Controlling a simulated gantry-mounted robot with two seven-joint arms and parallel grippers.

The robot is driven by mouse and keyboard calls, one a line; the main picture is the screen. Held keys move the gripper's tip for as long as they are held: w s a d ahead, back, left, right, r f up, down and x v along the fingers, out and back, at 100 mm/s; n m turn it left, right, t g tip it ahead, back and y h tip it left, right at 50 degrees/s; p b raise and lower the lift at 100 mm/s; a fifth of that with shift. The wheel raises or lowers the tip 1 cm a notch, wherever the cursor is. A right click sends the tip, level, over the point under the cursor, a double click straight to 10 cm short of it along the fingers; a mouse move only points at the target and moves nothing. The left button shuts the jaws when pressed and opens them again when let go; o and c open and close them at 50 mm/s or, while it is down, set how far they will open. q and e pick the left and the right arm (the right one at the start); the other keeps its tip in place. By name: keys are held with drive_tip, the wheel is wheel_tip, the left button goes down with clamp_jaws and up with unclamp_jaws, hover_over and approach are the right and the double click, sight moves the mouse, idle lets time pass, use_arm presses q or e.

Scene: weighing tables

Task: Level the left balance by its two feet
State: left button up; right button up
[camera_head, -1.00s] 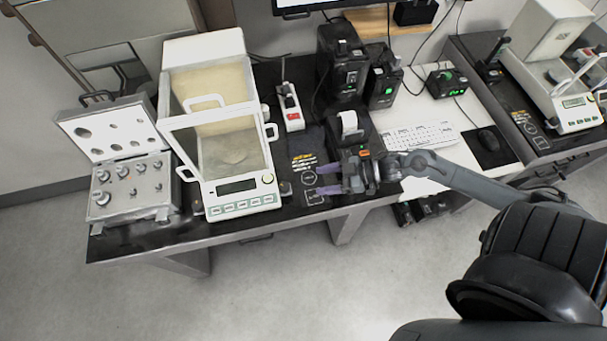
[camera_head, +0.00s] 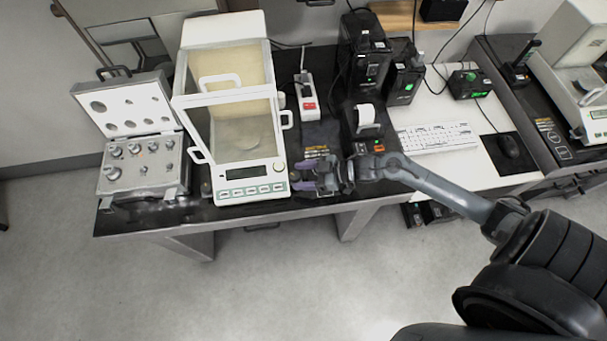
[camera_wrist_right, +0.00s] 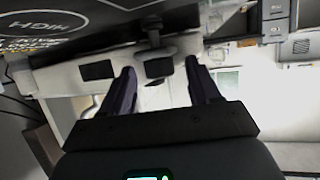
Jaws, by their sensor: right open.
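The left balance (camera_head: 250,188), white with a glass draft shield and a front display, stands on the dark table at left. Its small dark right front foot (camera_head: 294,175) shows beside the front right corner; a left foot (camera_head: 206,188) shows at the other corner. My right gripper (camera_head: 303,176) is open, with purple fingers pointing left at the right foot. In the right wrist view my two fingers (camera_wrist_right: 161,82) are spread apart with nothing gripped. A dark stemmed foot (camera_wrist_right: 152,32) lies beyond and between the tips. Contact cannot be told. My left gripper is not in view.
A weight case (camera_head: 140,178) with its lid up stands left of the balance. A power strip (camera_head: 308,100), a small printer (camera_head: 366,122) and black units (camera_head: 364,60) stand right and behind. A keyboard (camera_head: 436,138) and another balance (camera_head: 597,115) are farther right.

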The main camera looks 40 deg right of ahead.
drive_tip(key=c, duration=1)
drive_tip(key=shift+w+d+f+n+g+y+b, duration=0.1)
drive_tip(key=shift+w+d+n+g+y+b, duration=0.05)
drive_tip(key=shift+n+g+y+b, duration=0.35)
drive_tip(key=shift+w+d+n+g+y+b, duration=0.15)
drive_tip(key=shift+n+g+y+b, duration=0.2)
drive_tip(key=shift+n, duration=0.25)
drive_tip(key=shift+n+g+y, duration=0.35)
drive_tip(key=shift+n+g, duration=0.05)
drive_tip(key=shift+g, duration=0.05)
drive_tip(key=o, duration=1)
